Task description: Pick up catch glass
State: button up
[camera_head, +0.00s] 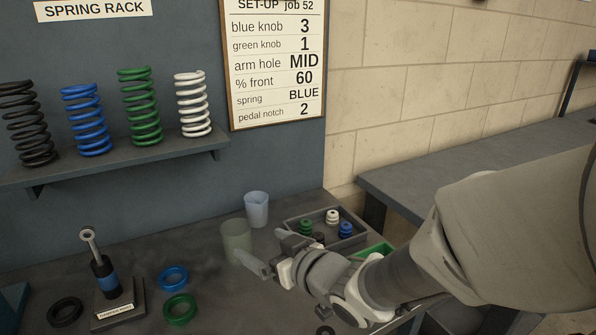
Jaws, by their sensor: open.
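Two translucent cups stand on the dark bench, and either may be the catch glass. One is a wider greenish-grey cup (236,234). The other is a narrower pale blue cup (256,210) just behind it and to the right. My gripper (268,248) reaches in from the right, its fingers spread and nothing visible between them. Its fingertips are close to the right side of the greenish cup, one toward the cup's lower front and one farther back. I cannot tell whether they touch it. Both cups look upright.
A grey tray (293,221) with green, white and blue small parts lies behind my gripper. Blue ring (173,278), green ring (180,310) and a damper on a stand (104,278) are at left. A spring shelf (120,160) hangs above.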

aim_at(230, 225)
jog(key=x, duration=0.5)
jog(key=shift+d+f+p, duration=0.1)
jog(key=shift+f+p, duration=0.05)
jog(key=shift+p, duration=0.15)
jog(key=shift+b+x, duration=0.45)
jog(key=shift+x, duration=2.6)
jog(key=shift+w, duration=0.1)
jog(key=shift+r, duration=0.25)
grip_shut()
